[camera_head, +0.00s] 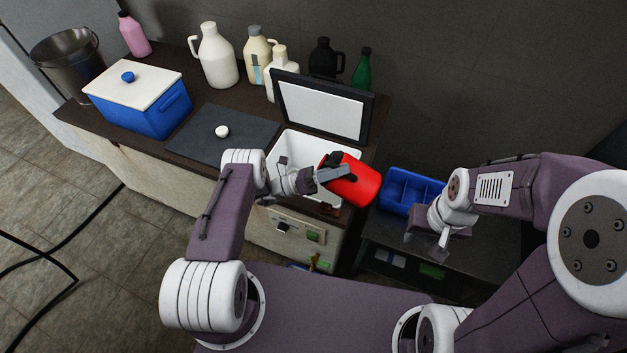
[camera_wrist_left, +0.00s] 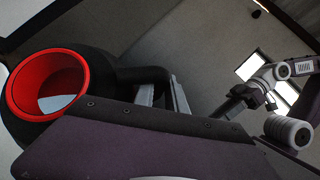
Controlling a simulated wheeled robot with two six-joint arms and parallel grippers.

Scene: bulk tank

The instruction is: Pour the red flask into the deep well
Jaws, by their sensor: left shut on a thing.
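The red flask (camera_head: 357,184) is held tilted, well off upright, at the right side of the white deep well (camera_head: 292,143), partly over it. My left gripper (camera_head: 335,174) is shut on the flask near its black handle part. In the left wrist view the flask (camera_wrist_left: 84,82) shows a red rim around an open mouth, with something pale inside. In the head view its mouth is hard to make out. The well is open; the flask and my left arm hide part of its inside. My right gripper (camera_head: 430,243) is empty with its fingers apart, right of the well.
A raised lid (camera_head: 322,108) stands behind the well. A dark mat (camera_head: 205,140) with a white cap lies left, beside a blue cooler (camera_head: 165,113). Several bottles and jugs line the back wall. A blue divided tray (camera_head: 402,192) sits on a lower shelf right.

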